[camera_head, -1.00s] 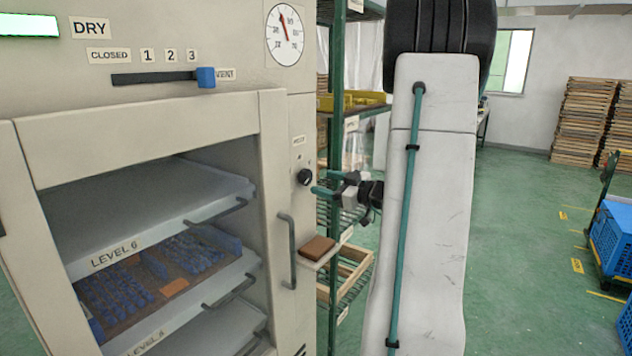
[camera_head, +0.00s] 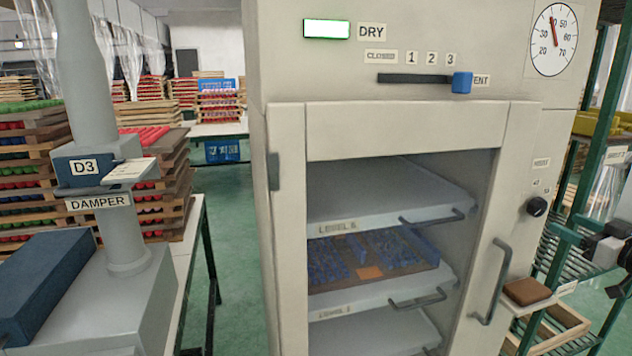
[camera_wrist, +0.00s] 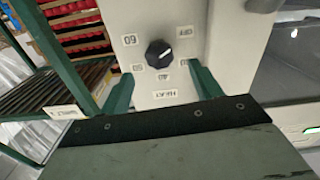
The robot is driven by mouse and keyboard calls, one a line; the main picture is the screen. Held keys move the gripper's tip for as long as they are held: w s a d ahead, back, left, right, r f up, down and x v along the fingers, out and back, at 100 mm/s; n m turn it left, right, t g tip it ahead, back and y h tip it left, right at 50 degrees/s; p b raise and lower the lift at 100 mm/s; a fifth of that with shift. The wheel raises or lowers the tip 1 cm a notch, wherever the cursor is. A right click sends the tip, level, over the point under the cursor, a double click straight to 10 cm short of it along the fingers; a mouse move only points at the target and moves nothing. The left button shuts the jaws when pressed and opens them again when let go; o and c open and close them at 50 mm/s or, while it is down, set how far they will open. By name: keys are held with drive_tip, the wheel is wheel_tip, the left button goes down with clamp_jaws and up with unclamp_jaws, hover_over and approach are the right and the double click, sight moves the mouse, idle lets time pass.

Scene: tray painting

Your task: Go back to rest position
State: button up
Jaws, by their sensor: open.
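My gripper (camera_head: 558,230) is at the right edge of the head view, just right of the dryer cabinet (camera_head: 400,128). Its two teal fingers are apart with nothing between them. In the wrist view my gripper (camera_wrist: 160,72) is open before the cabinet's black knob (camera_wrist: 159,53), a little short of it. The same knob (camera_head: 537,206) shows in the head view, left of the fingers and apart from them. Most of my arm is out of view on the right.
A green shelf rack (camera_head: 590,150) stands close right of the cabinet, near my gripper. A brown block (camera_head: 527,291) rests on a small ledge below it. A door handle (camera_head: 492,282) juts out. A damper unit (camera_head: 100,210) and stacked trays stand left.

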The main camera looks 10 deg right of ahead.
drive_tip(key=s+a+f+m+g+y, duration=0.15)
drive_tip(key=a+g, duration=0.25)
drive_tip(key=a, duration=0.4)
drive_tip(key=s+a+f+m+g+y, duration=0.1)
drive_tip(key=s+a+m+g+y, duration=0.2)
drive_tip(key=a, duration=0.5)
drive_tip(key=s+a+f+m+g+y, duration=0.1)
drive_tip(key=a+f+m+g+y, duration=0.1)
drive_tip(key=a+g, duration=0.45)
drive_tip(key=s+a+r+n+g+h, duration=0.1)
drive_tip(key=s+a+r+n+h, duration=0.1)
drive_tip(key=s+a+h, duration=0.2)
drive_tip(key=s+a+r+n+g+h, duration=0.2)
drive_tip(key=s+a+r+h, duration=0.1)
drive_tip(key=s+a, duration=0.6)
drive_tip(key=shift+a+h, duration=0.55)
drive_tip(key=shift+a, duration=1.45)
drive_tip(key=shift+s+n, duration=0.1)
drive_tip(key=shift+n, duration=0.15)
